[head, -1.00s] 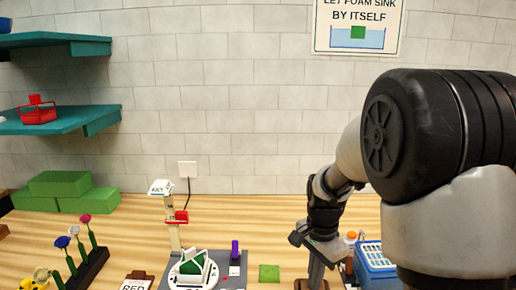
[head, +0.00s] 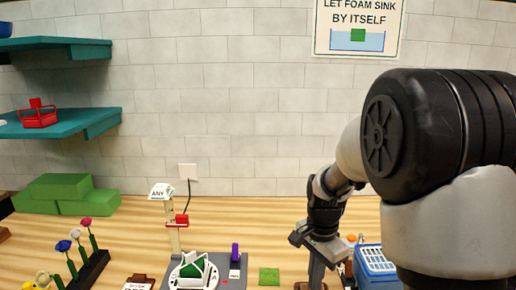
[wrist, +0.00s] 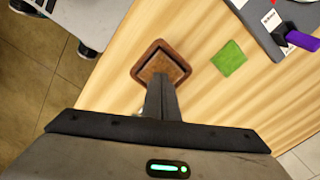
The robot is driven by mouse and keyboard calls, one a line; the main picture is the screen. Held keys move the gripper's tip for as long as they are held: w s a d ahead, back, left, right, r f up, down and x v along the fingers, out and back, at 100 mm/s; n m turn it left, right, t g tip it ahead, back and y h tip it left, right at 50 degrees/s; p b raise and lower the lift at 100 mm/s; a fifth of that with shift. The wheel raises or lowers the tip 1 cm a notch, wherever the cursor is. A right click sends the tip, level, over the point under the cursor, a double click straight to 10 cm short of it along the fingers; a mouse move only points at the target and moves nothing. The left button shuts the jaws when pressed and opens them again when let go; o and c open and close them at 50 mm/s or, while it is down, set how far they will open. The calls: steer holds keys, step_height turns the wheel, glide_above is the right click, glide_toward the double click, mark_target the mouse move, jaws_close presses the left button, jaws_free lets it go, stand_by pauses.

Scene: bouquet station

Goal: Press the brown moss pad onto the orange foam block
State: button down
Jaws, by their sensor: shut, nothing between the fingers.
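My gripper (wrist: 160,84) is shut, its fingertips directly over or touching the contents of a small dark brown square dish (wrist: 137,70). A flat brown pad (wrist: 166,63) fills the inside of the dish; the fingers hide part of it. I cannot tell whether the tips press on it. No orange foam shows clearly; any block under the pad is hidden. In the head view, my gripper (head: 316,272) points down at the bottom edge.
A green square pad (wrist: 229,58) lies right of the dish, also in the head view (head: 269,276). A grey station with a purple piece (head: 235,252) stands beyond it. A blue crate (head: 376,262) stands near my arm. Bare wood lies around the dish.

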step_height(320, 180, up, 6)
steer(key=p, duration=0.4)
steer(key=shift+w+f, duration=0.1)
steer(key=shift+f, duration=0.1)
stand_by(0.4)
steer(key=s+r+n+t+p, duration=0.2)
steer(key=s+r+n+t, duration=0.3)
steer(key=s+r+n, duration=0.7)
steer(key=s+r, duration=0.6)
steer(key=shift+s+t, duration=0.25)
steer(key=shift+t, duration=0.05)
stand_by(0.5)
